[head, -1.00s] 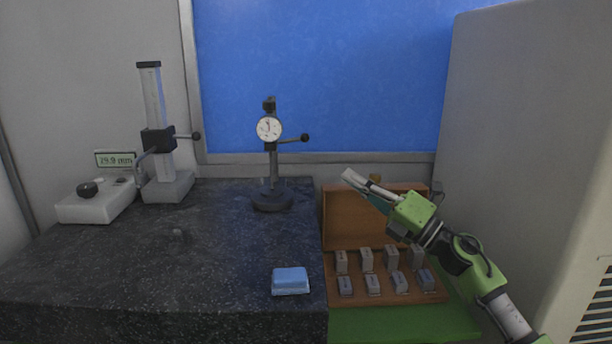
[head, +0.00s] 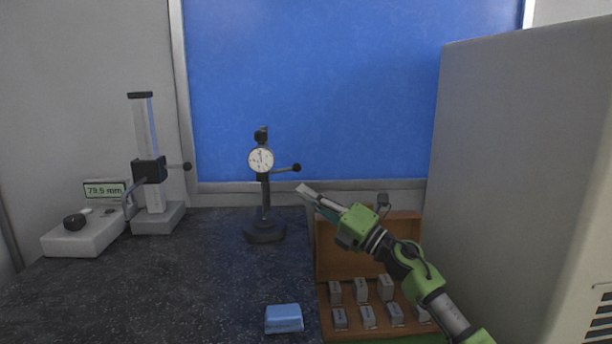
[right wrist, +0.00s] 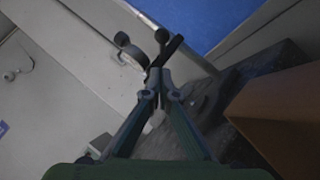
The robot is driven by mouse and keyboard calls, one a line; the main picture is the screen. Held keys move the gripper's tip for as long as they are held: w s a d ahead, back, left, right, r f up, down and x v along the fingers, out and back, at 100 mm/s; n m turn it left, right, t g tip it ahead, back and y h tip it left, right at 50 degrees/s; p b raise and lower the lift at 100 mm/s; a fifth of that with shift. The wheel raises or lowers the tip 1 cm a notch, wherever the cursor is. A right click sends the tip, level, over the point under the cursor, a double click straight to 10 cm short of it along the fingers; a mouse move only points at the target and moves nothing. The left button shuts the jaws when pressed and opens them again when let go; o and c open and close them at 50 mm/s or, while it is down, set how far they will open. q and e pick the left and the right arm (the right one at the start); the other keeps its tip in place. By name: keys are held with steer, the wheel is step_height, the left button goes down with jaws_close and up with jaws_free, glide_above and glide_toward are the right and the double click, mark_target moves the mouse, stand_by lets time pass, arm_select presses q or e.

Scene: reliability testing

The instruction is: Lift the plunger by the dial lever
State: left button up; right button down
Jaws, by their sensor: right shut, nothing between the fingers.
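The dial gauge (head: 261,160) has a round white face and stands upright on a dark post with a round base (head: 264,232) on the dark stone plate. Its lever (head: 284,170) sticks out to the right and ends in a black ball knob (head: 297,168). My right gripper (head: 304,190) is shut and empty, just below and right of the knob, apparently apart from it. In the right wrist view the closed fingertips (right wrist: 162,92) point toward the gauge stand, and a dark ball (right wrist: 122,39) shows beyond them. The plunger is too small to make out. My left gripper is not in view.
An open wooden case (head: 326,296) with several grey blocks lies below my right arm. A blue block (head: 284,318) lies on the stone plate's front. A height gauge (head: 150,170) and a display box (head: 84,236) stand at left. A large grey cabinet (head: 530,170) bounds the right.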

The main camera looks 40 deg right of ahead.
mark_target(285, 171)
steer(key=shift+w+d+r+p, duration=0.3)
steer(key=shift+w+d+r, duration=0.1)
steer(key=shift+w+r, duration=0.25)
steer(key=shift+w+d+r+p, duration=0.25)
steer(key=shift+w+d+r, duration=0.2)
steer(key=shift+w, duration=0.3)
steer(key=r+n+g+p, duration=0.1)
steer(key=r+p, duration=0.1)
steer(key=p, duration=0.2)
steer(key=r+n+g+p, duration=0.1)
steer(key=g+p, duration=0.1)
steer(key=p, duration=0.2)
steer(key=shift+w+a+r+n, duration=0.1)
steer(key=shift+a+r+n, duration=0.1)
steer(key=shift+r+n, duration=0.2)
